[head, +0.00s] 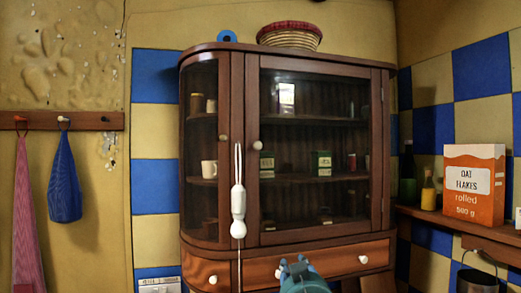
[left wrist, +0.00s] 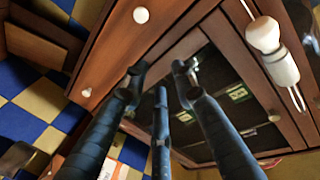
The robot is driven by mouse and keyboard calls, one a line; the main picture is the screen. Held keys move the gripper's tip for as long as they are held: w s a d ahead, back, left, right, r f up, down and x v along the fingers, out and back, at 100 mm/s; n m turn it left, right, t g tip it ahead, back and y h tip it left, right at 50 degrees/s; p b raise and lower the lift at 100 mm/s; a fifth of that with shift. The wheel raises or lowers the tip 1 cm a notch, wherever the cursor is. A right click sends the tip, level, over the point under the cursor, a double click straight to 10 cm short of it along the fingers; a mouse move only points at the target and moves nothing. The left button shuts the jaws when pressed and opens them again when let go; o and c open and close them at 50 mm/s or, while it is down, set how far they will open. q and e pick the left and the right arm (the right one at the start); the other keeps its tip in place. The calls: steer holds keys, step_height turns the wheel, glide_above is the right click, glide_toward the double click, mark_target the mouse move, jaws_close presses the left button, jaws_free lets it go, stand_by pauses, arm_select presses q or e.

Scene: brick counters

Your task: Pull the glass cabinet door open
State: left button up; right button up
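The cabinet's glass door (head: 315,150) is dark, framed in brown wood, and looks shut. Its pale round knob (head: 257,145) is on the upper left of the frame; a pale knob also shows in the left wrist view (left wrist: 274,118). My left gripper, a teal shape (head: 298,275) low in the head view, is in front of the drawer, below the door and apart from the knob. In the left wrist view its dark fingers (left wrist: 158,80) are spread with nothing between them, pointing at the lower door and drawer. My right gripper is not in view.
A white hanging pull (head: 238,210) on a cord is in front of the cabinet, left of the door. A drawer (head: 325,262) with pale knobs is below. A basket (head: 290,36) stands on top. A shelf at right holds an oat flakes box (head: 474,185).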

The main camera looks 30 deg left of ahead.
arm_select(q)
step_height(320, 180, up, 15)
steer(key=s+a+n+t+y, duration=0.1)
steer(key=s+a+n+y, duration=0.1)
steer(key=n+y, duration=0.45)
steer(key=y, duration=0.1)
glide_toward(258, 146)
steer(key=shift+g, duration=0.4)
steer(key=p+x, duration=0.3)
steer(key=r+p+x, duration=0.1)
steer(key=p+x, duration=0.2)
steer(key=x, duration=0.1)
steer(key=shift+p, duration=0.35)
steer(key=shift+w+a, duration=0.25)
steer(key=shift+w, duration=0.15)
steer(key=shift+m, duration=0.25)
jaws_close()
